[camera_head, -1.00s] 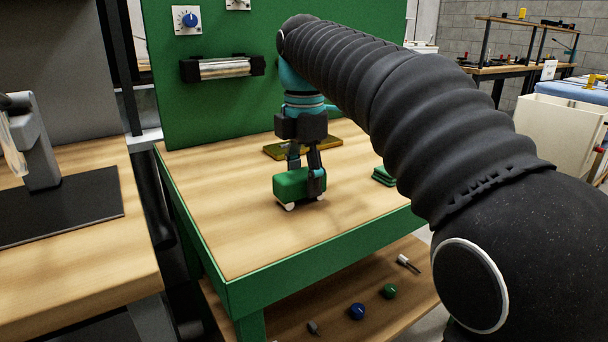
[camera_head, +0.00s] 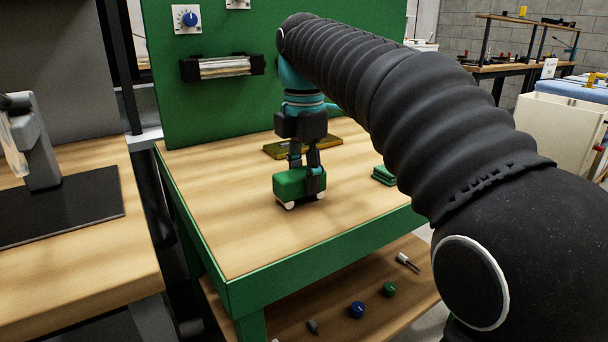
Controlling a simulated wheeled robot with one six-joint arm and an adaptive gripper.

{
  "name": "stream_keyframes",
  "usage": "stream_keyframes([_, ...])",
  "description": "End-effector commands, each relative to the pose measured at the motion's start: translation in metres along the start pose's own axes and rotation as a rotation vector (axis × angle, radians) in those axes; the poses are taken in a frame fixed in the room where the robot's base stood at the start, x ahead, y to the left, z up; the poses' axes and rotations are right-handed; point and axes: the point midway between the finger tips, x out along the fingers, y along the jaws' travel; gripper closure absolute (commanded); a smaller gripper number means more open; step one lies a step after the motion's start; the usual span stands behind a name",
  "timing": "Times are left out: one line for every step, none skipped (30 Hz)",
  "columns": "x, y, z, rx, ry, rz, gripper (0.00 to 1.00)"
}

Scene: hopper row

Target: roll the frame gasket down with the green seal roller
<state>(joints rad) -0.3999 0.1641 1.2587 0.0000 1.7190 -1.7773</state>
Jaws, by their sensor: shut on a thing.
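The green seal roller (camera_head: 290,185) is a green block with white rollers under it, at the middle of the wooden bench top (camera_head: 245,235). My gripper (camera_head: 305,172) points down and is shut on the roller's green body from above. The roller is at or very close to the bench top; I cannot tell if it touches. A flat yellow-brown frame-like piece (camera_head: 330,144) lies behind my gripper near the green back panel, partly hidden by it. It may be the frame with its gasket, but no gasket is clear.
A small green stack (camera_head: 382,176) lies right of the roller, close to my arm. A lower shelf holds blue (camera_head: 357,310) and green (camera_head: 389,289) knobs. The bench's front left is clear.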

Motion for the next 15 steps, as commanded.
stream_keyframes([-0.005, 0.000, 0.000, 0.000, 0.000, 0.001, 0.96])
stream_keyframes([-0.006, 0.000, 0.000, 0.000, 0.000, 0.001, 0.96])
stream_keyframes([-0.009, 0.000, 0.000, 0.000, 0.000, 0.001, 0.96])
stream_keyframes([-0.011, 0.000, 0.000, 0.000, 0.000, 0.001, 0.96])
stream_keyframes([-0.014, 0.000, 0.000, 0.000, 0.000, 0.001, 0.96])
stream_keyframes([-0.017, 0.000, 0.000, 0.000, 0.000, 0.001, 0.96])
stream_keyframes([-0.019, 0.000, 0.000, 0.000, 0.000, 0.001, 0.96])
stream_keyframes([-0.021, 0.000, 0.000, 0.000, 0.000, 0.001, 0.96])
stream_keyframes([-0.023, 0.000, 0.000, 0.000, 0.000, 0.001, 0.96])
stream_keyframes([-0.025, 0.000, 0.000, 0.000, 0.000, 0.001, 0.96])
stream_keyframes([-0.027, 0.000, 0.000, 0.000, 0.000, 0.001, 0.96])
stream_keyframes([-0.030, 0.000, 0.000, 0.000, 0.000, 0.001, 0.96])
stream_keyframes([-0.032, 0.000, 0.000, 0.000, 0.000, 0.001, 0.96])
stream_keyframes([-0.034, 0.000, 0.000, 0.000, 0.000, 0.001, 0.96])
stream_keyframes([-0.035, 0.000, 0.000, 0.000, 0.000, 0.001, 0.96])
